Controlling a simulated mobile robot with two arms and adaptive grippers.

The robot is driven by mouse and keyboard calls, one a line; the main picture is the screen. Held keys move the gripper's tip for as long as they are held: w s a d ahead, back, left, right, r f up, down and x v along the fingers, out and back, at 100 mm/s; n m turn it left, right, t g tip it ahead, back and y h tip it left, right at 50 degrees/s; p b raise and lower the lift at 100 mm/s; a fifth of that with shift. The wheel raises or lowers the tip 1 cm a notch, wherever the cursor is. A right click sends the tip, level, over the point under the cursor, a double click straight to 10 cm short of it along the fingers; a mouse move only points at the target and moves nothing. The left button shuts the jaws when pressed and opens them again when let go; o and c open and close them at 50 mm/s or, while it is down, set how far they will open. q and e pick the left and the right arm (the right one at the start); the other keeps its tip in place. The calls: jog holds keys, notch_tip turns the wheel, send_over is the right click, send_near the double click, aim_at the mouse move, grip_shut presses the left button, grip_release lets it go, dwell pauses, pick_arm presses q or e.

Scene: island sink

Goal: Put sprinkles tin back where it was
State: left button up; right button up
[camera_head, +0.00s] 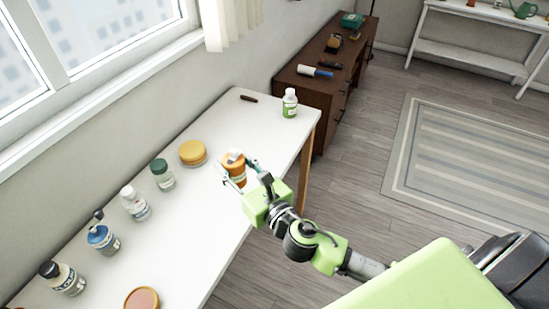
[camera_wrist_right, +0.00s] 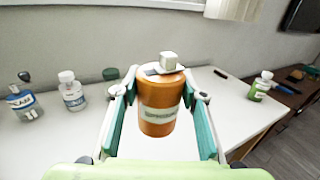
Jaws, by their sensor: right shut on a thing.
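The sprinkles tin (camera_head: 235,172) is an orange cylinder with a pale label and a light knob on its lid. In the right wrist view the tin (camera_wrist_right: 160,104) is upright between the two teal-padded fingers. My right gripper (camera_head: 240,172) is shut on it, over the white table near its right edge. The right gripper (camera_wrist_right: 160,108) also shows in the wrist view, with a finger on each side of the tin. I cannot tell whether the tin's base touches the table. My left gripper is not in view.
On the white table (camera_head: 190,235) stand a yellow round tin (camera_head: 192,153), a green-capped jar (camera_head: 162,174), a white bottle (camera_head: 134,203), a blue-labelled jar (camera_head: 102,240), a dark-capped bottle (camera_head: 62,278), an orange-topped round tin (camera_head: 142,299) and a green-labelled bottle (camera_head: 290,103). A dark cabinet (camera_head: 312,88) stands behind.

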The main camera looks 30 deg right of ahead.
jog(key=shift+w+d, duration=0.6)
jog(key=shift+d, duration=0.35)
jog(key=w+d+f+b, duration=0.1)
jog(key=w+f+b, duration=0.1)
jog(key=w+f, duration=0.2)
jog(key=w+d+f+b, duration=0.2)
jog(key=w+f, duration=0.2)
jog(key=w+d+f+b, duration=0.2)
jog(key=w+f, duration=0.1)
jog(key=f, duration=0.1)
jog(key=shift+w, duration=0.4)
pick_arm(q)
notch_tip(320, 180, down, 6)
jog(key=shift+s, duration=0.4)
pick_arm(e)
jog(key=shift+f, duration=0.35)
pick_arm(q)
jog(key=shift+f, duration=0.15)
pick_arm(e)
jog(key=shift+f, duration=0.2)
jog(key=o, duration=1.2)
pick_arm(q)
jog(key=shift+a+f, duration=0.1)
pick_arm(e)
jog(key=shift+r, duration=0.1)
